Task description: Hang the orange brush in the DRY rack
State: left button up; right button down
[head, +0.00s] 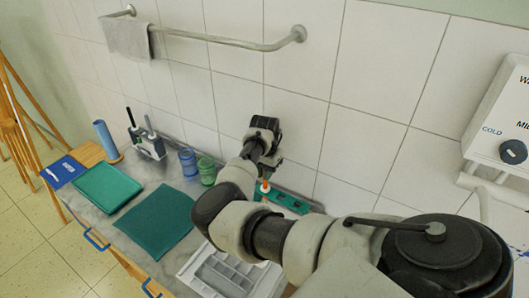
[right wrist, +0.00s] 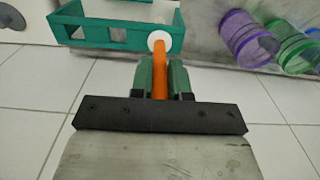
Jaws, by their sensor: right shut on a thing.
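The orange brush (head: 264,187) is in my right gripper (head: 268,168), above the counter near the wall. In the right wrist view, its orange handle (right wrist: 160,75) lies between the green finger pads of my right gripper (right wrist: 161,80), which is shut on it. A round white part (right wrist: 159,41) shows at the handle's far end. A teal rack (head: 292,202) with openings stands by the wall, close to the brush. It also shows in the right wrist view (right wrist: 100,42), where the white part overlaps its edge; I cannot tell if they touch. No DRY label is readable. My left gripper is not in view.
Blue (head: 187,160) and green (head: 207,170) jars stand left of my right gripper. A purple jar (right wrist: 245,38) shows in the wrist view. A white compartment tray (head: 195,268) is in front. A towel rail (head: 225,41) is above; a dial panel (head: 500,125) is right.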

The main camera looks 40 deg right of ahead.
jog(key=shift+c, duration=2.3)
grip_release()
jog(key=shift+r, duration=0.1)
notch_tip(320, 180, up, 8)
jog(key=p, duration=0.8)
